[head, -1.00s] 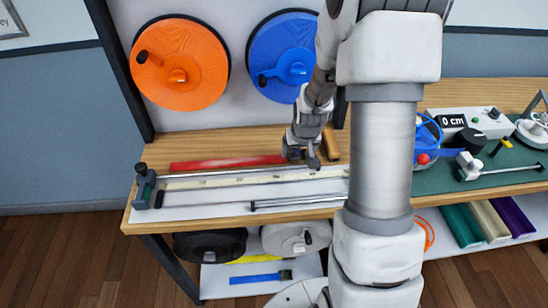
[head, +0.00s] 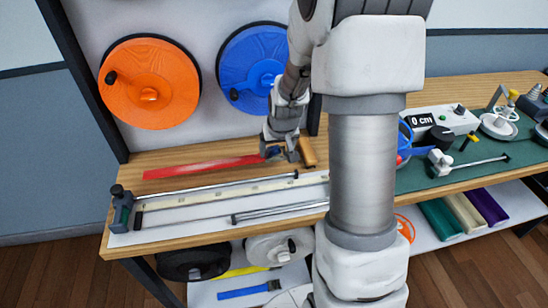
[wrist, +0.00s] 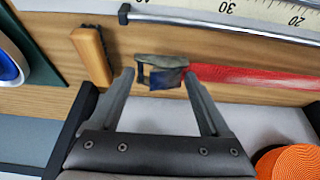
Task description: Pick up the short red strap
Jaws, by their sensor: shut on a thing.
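The red strap (head: 205,167) lies along the back of the workbench, behind the measuring rail. Its flat red band (wrist: 250,77) runs to the right in the wrist view. A grey metal buckle with a dark blue part (wrist: 161,70) is at its end. My gripper (head: 281,155) is at the strap's right end. In the wrist view my gripper's fingertips (wrist: 158,75) are on either side of the buckle, shut on it. I cannot tell whether the buckle is clear of the bench.
Orange (head: 150,80) and blue (head: 250,70) reels hang on the wall behind. A green mat (head: 470,160) with tools is at the right.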

